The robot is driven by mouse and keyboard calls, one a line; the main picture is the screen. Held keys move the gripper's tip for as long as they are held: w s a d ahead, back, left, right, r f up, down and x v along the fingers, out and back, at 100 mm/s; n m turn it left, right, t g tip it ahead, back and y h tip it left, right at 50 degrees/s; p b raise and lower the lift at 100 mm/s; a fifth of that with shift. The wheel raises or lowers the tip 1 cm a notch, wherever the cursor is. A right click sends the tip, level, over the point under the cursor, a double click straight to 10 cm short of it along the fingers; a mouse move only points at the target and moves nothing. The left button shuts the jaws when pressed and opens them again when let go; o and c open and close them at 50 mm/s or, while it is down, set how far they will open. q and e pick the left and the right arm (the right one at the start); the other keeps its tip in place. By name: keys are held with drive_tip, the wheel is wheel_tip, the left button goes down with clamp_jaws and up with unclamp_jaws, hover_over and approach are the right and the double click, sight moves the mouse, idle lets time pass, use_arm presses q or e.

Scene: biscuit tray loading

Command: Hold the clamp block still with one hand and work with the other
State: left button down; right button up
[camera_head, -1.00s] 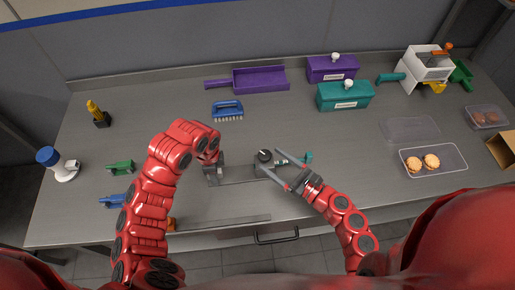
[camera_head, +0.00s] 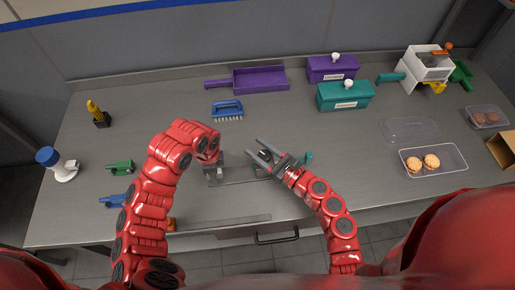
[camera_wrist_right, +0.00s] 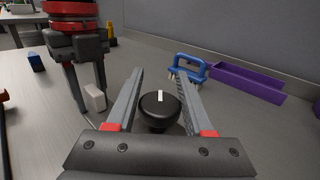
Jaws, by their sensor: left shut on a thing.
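The clamp block (camera_head: 238,173) is a low grey piece on the table in front of me, largely covered by my grippers in the head view. My left gripper (camera_head: 213,174) is shut on its left end, and its fingers also show in the right wrist view, by a small pale block (camera_wrist_right: 95,98). A round black knob (camera_wrist_right: 159,108) with a white mark stands at the right end; it also shows in the head view (camera_head: 266,155). My right gripper (camera_head: 254,147) is open, one finger on each side of the knob. Contact with the knob cannot be told.
A teal piece (camera_head: 308,157) lies just right of my right gripper. A blue brush (camera_head: 228,109) and a purple scoop (camera_head: 262,79) lie behind. Teal (camera_head: 345,97) and purple (camera_head: 331,67) boxes stand back right. A clear tray with biscuits (camera_head: 447,169) is at the right.

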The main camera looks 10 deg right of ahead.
drive_tip(key=shift+s+a+f, duration=0.1)
drive_tip(key=shift+s+f, duration=0.05)
drive_tip(key=shift+f, duration=0.05)
clamp_jaws()
